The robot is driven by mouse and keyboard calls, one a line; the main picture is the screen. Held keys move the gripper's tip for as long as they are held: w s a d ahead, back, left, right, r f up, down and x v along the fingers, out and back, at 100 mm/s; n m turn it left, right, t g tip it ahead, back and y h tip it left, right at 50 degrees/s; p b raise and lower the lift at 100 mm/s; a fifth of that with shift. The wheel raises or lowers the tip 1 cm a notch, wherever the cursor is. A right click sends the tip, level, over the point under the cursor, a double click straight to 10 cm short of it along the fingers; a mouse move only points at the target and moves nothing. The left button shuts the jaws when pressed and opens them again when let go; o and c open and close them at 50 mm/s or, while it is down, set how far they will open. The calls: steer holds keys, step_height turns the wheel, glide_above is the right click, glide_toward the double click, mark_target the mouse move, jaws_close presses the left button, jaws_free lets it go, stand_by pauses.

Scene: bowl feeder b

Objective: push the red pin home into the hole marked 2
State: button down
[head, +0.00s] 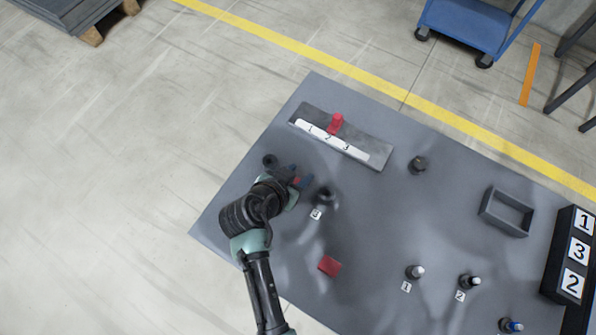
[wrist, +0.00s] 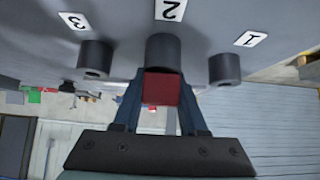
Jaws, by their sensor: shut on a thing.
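My gripper (wrist: 160,105) is shut on the red pin (wrist: 161,88), whose square red end shows between the two blue fingers. Behind the pin in the wrist view is the dark grey tube (wrist: 163,48) at the label 2. The pin lines up with this tube and overlaps its open end; how deep it sits, if at all, is hidden. In the head view my gripper (head: 298,180) is at the table's left part, and my wrist hides most of tube 2 and its label.
Tube 3 (wrist: 95,58) and tube 1 (wrist: 225,68) stand close on either side. In the head view, a grey block with a 1-2-3 strip (head: 345,148) and a red piece (head: 337,123) lies beyond. A red block (head: 329,266) lies nearer; several posts and a tray (head: 487,210) are right.

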steer(key=shift+c, duration=1.8)
jaws_free()
steer(key=b+v, duration=0.1)
steer(key=v, duration=1.2)
steer(key=w+r+n+t+y, duration=0.15)
steer(key=w+r+t, duration=0.4)
steer(key=r, duration=0.75)
steer(key=w+r+n+t+y, duration=0.1)
steer(key=w+r+t+y, duration=0.15)
steer(key=w+r, duration=0.85)
steer(key=s+d+r+n+t, duration=0.1)
steer(key=s+r+t, duration=0.3)
steer(key=r, duration=0.7)
steer(key=s+d+r+n+t, duration=0.1)
steer(key=s+r+t, duration=0.3)
steer(key=r, duration=0.8)
steer(key=s+d+r+n+t+y, duration=0.1)
steer(key=s+r+t, duration=0.3)
steer(key=r, duration=0.7)
steer(key=shift+s+d+r+n, duration=0.35)
steer(key=shift+s+d+n, duration=0.1)
steer(key=shift+n, duration=0.2)
